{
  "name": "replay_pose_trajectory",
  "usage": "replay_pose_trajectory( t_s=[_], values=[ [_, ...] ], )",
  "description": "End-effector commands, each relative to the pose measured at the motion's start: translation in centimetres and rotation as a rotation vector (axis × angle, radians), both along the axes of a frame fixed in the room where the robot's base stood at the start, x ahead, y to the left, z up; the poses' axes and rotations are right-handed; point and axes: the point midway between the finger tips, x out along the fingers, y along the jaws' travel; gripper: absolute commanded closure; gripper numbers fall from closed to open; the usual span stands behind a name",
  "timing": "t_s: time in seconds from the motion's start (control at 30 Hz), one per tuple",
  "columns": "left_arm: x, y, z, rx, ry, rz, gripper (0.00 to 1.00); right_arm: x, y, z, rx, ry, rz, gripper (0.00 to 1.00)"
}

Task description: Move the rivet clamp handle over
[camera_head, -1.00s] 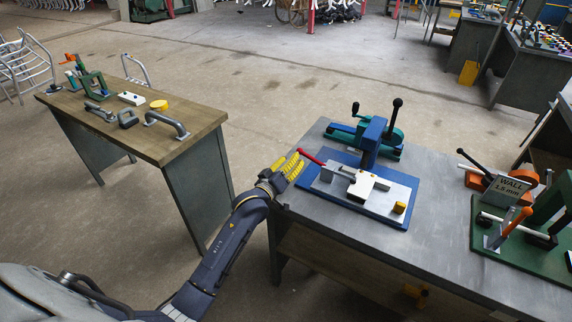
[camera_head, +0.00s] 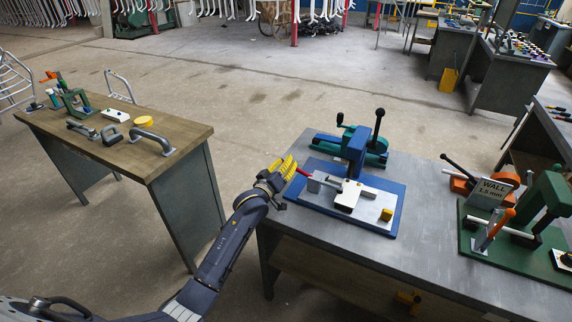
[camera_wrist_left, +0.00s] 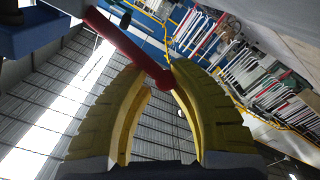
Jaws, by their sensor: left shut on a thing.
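The rivet clamp's red handle (camera_head: 304,172) sticks out to the left from a silver plate (camera_head: 368,206) on a blue base (camera_head: 393,221). In the left wrist view the red handle (camera_wrist_left: 128,45) runs from upper left to between the yellow fingertips (camera_wrist_left: 160,75). My right gripper is not in view.
A blue upright press (camera_head: 357,150) and a teal vise (camera_head: 374,158) stand behind the plate. A wooden bench (camera_head: 185,135) with tools stands left, across a floor gap.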

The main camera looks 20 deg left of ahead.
Motion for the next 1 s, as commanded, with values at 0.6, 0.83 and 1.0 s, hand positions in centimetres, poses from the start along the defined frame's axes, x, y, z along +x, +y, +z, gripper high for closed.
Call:
replay_pose_trajectory(
  t_s=[0.6, 0.83, 1.0],
  values=[
    [-0.3, -1.2, 2.6, 0.000, 0.002, 0.000, 1.00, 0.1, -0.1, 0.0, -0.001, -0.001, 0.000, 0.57],
    [-0.3, -1.2, 2.7, 0.000, 0.001, 0.000, 1.00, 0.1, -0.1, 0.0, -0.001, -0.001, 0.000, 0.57],
    [-0.3, -1.2, 2.8, 0.000, 0.001, -0.001, 1.00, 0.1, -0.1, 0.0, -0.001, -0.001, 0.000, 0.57]
  ],
)
